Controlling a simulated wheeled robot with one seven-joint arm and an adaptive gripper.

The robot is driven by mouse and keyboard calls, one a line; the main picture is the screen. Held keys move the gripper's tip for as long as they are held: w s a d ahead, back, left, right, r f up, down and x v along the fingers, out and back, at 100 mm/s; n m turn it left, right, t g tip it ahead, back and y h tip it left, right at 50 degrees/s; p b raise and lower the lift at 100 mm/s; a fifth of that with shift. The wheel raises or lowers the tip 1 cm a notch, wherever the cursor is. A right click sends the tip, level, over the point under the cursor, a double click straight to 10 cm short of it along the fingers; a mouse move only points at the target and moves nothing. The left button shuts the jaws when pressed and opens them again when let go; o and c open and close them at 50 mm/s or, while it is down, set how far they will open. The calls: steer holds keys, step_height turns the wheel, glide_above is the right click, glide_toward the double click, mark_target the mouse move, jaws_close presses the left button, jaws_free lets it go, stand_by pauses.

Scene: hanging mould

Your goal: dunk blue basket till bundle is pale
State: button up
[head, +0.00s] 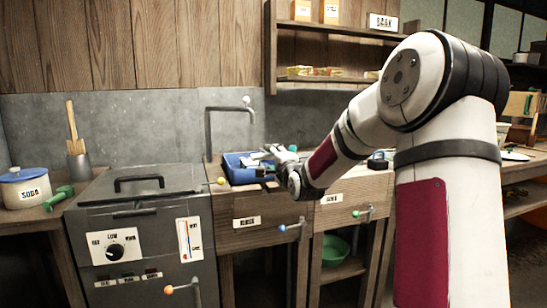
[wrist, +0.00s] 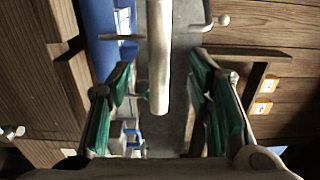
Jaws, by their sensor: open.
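A blue open container (head: 238,172) sits on the wooden counter below the tap, with pale and dark shapes at its right side. It also shows as a blue wall in the wrist view (wrist: 98,40). A small dark-blue object (head: 378,162) stands on the counter right of my forearm; I cannot tell which is the blue basket. My gripper (head: 268,158) is at the container's right side, partly hidden by my wrist. In the wrist view my gripper (wrist: 160,80) is open, its green pads apart, with a grey pipe in view between them. No bundle can be made out.
The grey tap (head: 226,110) rises behind the container. A grey boiler with a lid (head: 140,185) and dial stands to the left. A white soda pot (head: 25,190) is further left. A shelf (head: 335,80) hangs above; a green bowl (head: 335,248) is below.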

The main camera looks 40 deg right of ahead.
steer(key=p+v, duration=0.1)
steer(key=v, duration=0.5)
steer(key=shift+s, duration=0.35)
steer(key=shift+a, duration=0.1)
